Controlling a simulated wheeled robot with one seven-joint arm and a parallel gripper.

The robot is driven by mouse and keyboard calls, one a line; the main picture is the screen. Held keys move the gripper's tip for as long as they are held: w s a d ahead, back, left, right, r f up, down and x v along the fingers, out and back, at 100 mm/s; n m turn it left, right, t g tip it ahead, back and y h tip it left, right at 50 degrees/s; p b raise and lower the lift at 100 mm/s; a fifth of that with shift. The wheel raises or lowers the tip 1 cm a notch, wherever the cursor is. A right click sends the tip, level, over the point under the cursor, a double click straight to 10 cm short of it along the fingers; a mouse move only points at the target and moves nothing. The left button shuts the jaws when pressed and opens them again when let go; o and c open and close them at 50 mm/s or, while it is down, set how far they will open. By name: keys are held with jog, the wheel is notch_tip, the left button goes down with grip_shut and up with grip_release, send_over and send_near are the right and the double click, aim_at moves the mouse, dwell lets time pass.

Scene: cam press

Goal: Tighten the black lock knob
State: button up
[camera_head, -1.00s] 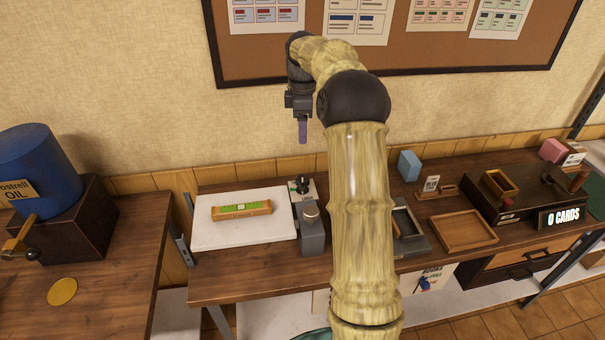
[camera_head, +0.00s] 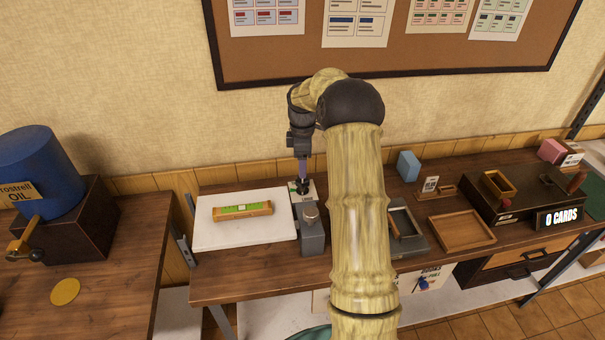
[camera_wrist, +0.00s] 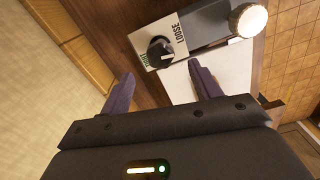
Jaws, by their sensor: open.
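The black lock knob (camera_wrist: 159,51) sits on a pale plate marked "LOOSE" in the wrist view, with a green-marked end at the plate's left. Its white pointer mark faces away from the "LOOSE" lettering, though its exact setting is hard to tell. In the head view the knob (camera_head: 302,187) is partly covered by my gripper (camera_head: 303,178), which points down at it. In the wrist view my gripper (camera_wrist: 162,82) is open, with its two purple fingers apart and nothing between them. The knob appears beyond the fingertips, and contact is not visible.
A grey block (camera_head: 312,238) with a round light-topped knob (camera_wrist: 248,20) stands beside the lock plate. A white board (camera_head: 213,234) carrying a spirit level (camera_head: 242,211) lies to the left. A wooden tray (camera_head: 463,232) and a dark card box (camera_head: 530,196) are at right.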

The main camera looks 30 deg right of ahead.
aim_at(303, 185)
notch_tip(303, 185, down, 6)
jog(key=shift+r+p, duration=0.1)
jog(key=shift+p, duration=0.45)
jog(key=c, duration=1)
